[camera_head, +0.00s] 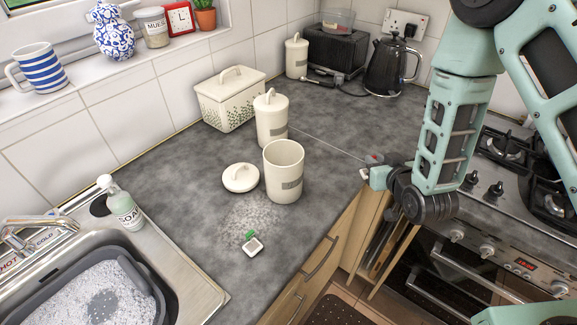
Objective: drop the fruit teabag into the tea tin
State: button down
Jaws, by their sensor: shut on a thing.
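An open cream tin (284,172) with a grey label stands upright on the counter; the label is too small to read, but it looks like the tea tin. Its round lid (240,178) lies to its left. My gripper (367,172) is at the counter's right edge, to the right of the open tin and apart from it. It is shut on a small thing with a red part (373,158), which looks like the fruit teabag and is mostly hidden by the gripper. Another teabag (253,246) with a green tag lies on the counter in front of the tin.
A lidded cream canister (271,122) and a bread bin (229,100) stand behind the open tin. A black kettle (388,68) is at the back. A soap bottle (124,206) stands by the sink (185,290) at left. The hob (507,150) is at right.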

jog(key=s+a+r+n+y+p, duration=0.1)
jog(key=a+r+p, duration=0.2)
jog(key=a+r, duration=0.6)
jog(key=a+r+n+y+p, duration=0.15)
jog(key=a+r+p, duration=0.35)
jog(key=a, duration=0.7)
jog(key=shift+g, duration=0.3)
jog(key=shift+s+d+f+b, duration=0.1)
jog(key=shift+d+f+b, duration=0.05)
jog(key=shift+f+b, duration=1.05)
jog(key=shift+d+f+b, duration=0.1)
jog(key=shift+f+b, duration=1.1)
jog(key=c, duration=1.3)
grip_release()
